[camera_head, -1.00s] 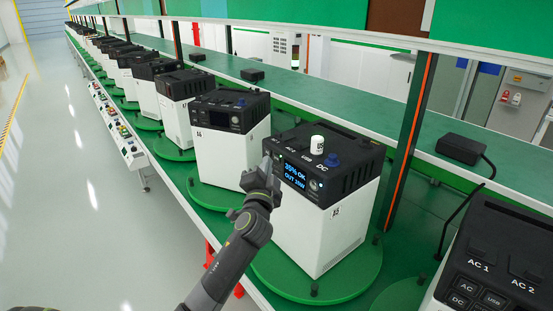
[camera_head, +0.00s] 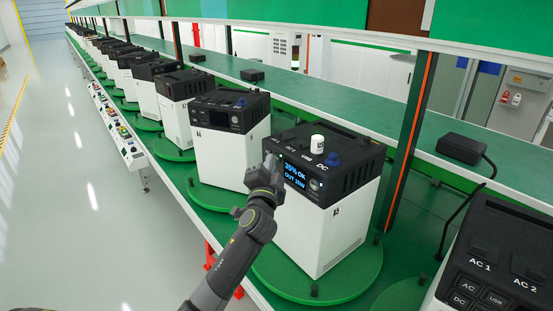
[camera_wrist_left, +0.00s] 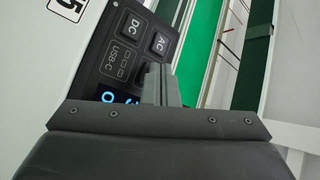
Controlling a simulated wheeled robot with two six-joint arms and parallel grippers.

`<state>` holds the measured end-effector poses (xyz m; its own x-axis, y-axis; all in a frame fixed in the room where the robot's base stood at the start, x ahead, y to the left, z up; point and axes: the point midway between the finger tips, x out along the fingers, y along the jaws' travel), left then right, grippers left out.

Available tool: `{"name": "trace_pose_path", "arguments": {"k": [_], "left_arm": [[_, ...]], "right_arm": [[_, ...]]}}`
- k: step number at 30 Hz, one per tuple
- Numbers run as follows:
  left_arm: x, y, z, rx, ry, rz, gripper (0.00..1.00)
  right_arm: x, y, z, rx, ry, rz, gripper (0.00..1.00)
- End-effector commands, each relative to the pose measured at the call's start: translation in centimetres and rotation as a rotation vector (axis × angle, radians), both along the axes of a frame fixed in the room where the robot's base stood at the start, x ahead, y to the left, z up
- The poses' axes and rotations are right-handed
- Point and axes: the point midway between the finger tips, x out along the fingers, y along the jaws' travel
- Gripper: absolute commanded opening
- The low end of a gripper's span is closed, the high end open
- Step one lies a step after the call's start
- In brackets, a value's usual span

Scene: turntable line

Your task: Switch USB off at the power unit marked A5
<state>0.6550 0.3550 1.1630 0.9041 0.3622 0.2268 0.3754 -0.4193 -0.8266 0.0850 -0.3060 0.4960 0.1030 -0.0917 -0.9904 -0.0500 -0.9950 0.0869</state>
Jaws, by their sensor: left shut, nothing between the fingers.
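The power unit marked A5 (camera_head: 318,235) is a white box with a black top, standing on a green turntable. Its front display (camera_head: 295,174) is lit and reads 25% OK, OUT 20W. A white cap (camera_head: 317,144) and a blue knob (camera_head: 333,159) sit on its top. My left gripper (camera_head: 270,165) is shut and empty, close to the left part of the panel. In the left wrist view, its fingers (camera_wrist_left: 157,84) lie over the panel, beside the DC button (camera_wrist_left: 132,24), AC button (camera_wrist_left: 158,43) and USB-C ports (camera_wrist_left: 120,64). I cannot make out a USB button on A5, nor contact.
A similar unit (camera_head: 222,160) stands behind to the left, with several more down the line. Another unit (camera_head: 500,260) stands at the near right, with a cable beside it. A black adapter (camera_head: 460,148) lies on the shelf. The aisle floor at left is clear.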

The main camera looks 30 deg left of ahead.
Motion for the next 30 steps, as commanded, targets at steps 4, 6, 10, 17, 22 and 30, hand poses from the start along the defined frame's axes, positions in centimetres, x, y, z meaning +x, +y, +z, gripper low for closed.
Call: {"name": "trace_pose_path", "arguments": {"k": [4,6,10,17,22,30], "left_arm": [[0.2,-0.1,0.0,0.0,0.0,0.0,0.0],[0.3,-0.1,0.0,0.0,0.0,0.0,0.0],[0.4,-0.2,0.0,0.0,0.0,0.0,0.0],[0.4,-0.2,0.0,0.0,0.0,0.0,0.0],[0.1,-0.1,0.0,0.0,0.0,0.0,0.0],[-1.0,0.4,0.0,-0.001,0.0,0.0,0.0]], "right_arm": [[0.0,0.0,-0.1,0.0,0.0,0.0,0.0],[0.0,0.0,-0.2,0.0,0.0,0.0,0.0],[0.0,0.0,-0.3,0.0,0.0,0.0,0.0],[0.0,0.0,-0.2,0.0,0.0,0.0,0.0],[0.0,0.0,-0.1,0.0,0.0,0.0,0.0],[0.0,0.0,0.2,0.0,0.0,0.0,0.0]]}}
